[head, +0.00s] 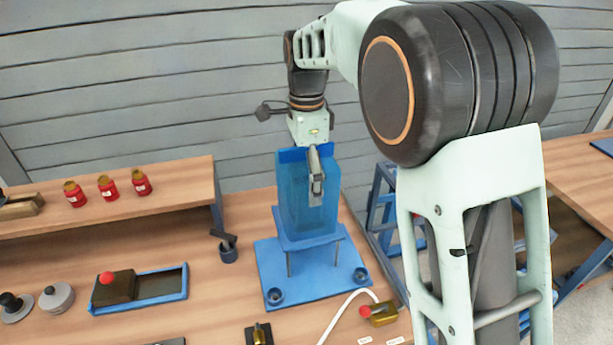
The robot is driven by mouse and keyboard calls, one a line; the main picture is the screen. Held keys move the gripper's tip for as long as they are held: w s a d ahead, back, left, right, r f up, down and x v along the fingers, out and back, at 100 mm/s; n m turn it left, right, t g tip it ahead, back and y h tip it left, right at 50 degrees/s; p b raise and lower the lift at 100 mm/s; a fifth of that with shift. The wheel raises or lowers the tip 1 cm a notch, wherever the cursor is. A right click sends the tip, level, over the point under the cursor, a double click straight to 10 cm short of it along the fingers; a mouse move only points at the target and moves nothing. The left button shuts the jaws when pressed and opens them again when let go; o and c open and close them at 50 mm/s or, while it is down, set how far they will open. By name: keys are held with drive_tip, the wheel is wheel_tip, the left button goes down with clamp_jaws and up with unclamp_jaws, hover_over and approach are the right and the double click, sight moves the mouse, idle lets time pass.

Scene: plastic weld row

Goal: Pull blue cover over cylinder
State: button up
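A translucent blue box-like cover (293,200) stands upright on a blue stand (325,240) with a blue base plate (301,287). My gripper (316,195) points down at the cover's upper front, overlapping it in the picture. Its grey fingers are seen nearly edge-on, so I cannot tell whether they are open, shut or touching the cover. I cannot make out a cylinder; anything inside or behind the cover is hidden.
A white hose (342,312) and a red-knobbed brass piece (379,313) lie near the base plate. Left are a dark cup with a tool (228,253), a blue-rimmed tray (165,293) and red jars (108,187) on a raised shelf. My arm blocks the right.

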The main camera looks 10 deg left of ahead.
drive_tip(key=o, duration=0.8)
drive_tip(key=shift+r, duration=0.1)
wheel_tip(320, 180, up, 7)
drive_tip(key=p, duration=0.6)
drive_tip(key=shift+p, duration=0.3)
